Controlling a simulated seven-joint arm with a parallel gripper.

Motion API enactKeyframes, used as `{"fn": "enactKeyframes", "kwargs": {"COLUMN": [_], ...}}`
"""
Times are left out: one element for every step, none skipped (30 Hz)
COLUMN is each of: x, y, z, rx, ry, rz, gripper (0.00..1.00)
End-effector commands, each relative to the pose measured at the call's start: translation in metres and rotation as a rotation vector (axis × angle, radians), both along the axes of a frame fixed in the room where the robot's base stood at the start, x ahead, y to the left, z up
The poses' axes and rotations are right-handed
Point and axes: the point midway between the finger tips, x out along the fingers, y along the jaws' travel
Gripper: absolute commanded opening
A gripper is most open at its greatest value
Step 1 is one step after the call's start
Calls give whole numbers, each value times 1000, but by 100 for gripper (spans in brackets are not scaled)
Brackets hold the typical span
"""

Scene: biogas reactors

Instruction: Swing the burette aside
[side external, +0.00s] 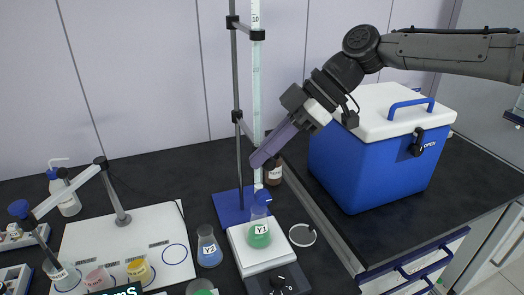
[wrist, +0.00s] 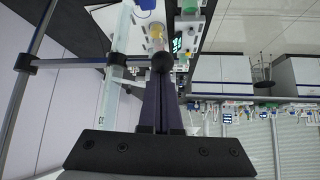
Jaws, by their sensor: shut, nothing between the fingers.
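The burette (side external: 256,85) is a tall, clear, upright graduated tube clamped beside a grey stand rod (side external: 237,80) on a blue base (side external: 230,207). Its lower end is above the flask Y1 (side external: 259,231), which holds green liquid on a white stirrer plate (side external: 238,250). My gripper (side external: 256,161) is shut and empty, its purple fingers angled down beside the lower burette. In the wrist view, the burette (wrist: 116,60) is left of my fingers (wrist: 160,108). A dark clamp bar crosses it and ends in a round knob (wrist: 162,61) at my fingertips; contact cannot be told.
A blue cooler box (side external: 370,150) with white lid stands right. A brown bottle (side external: 274,171) is just behind my fingertips. Flask Y2 (side external: 208,247) is left of the stirrer. A white board (side external: 135,240) with cups and a lamp-like arm is further left.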

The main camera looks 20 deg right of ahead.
Motion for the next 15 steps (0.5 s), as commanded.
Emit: {"fn": "enactKeyframes", "kwargs": {"x": [1,1,1,1,1,1,2,2,3,3,4,5,6,7,9], "y": [-2,-4,-6,-8,-11,-15,-18,-22,-27,-31,-36,-42,-47,-52,-59], "z": [0,0,0,0,0,-1,-1,0,0,-1,-1,-1,-1,-1,-2], "rx": [0,1,1,0,0,-1,-1,0,0,0,0,0,0,-1,-1], "ry": [1,1,0,1,0,2,0,2,1,2,1,2,1,1,1], "rz": [6,12,23,33,45,64,81,98,125,146,170,202,229,256,293], "gripper": [0,0,0,0,0,0,0,0,0,0,0,0,0,0,0]}}
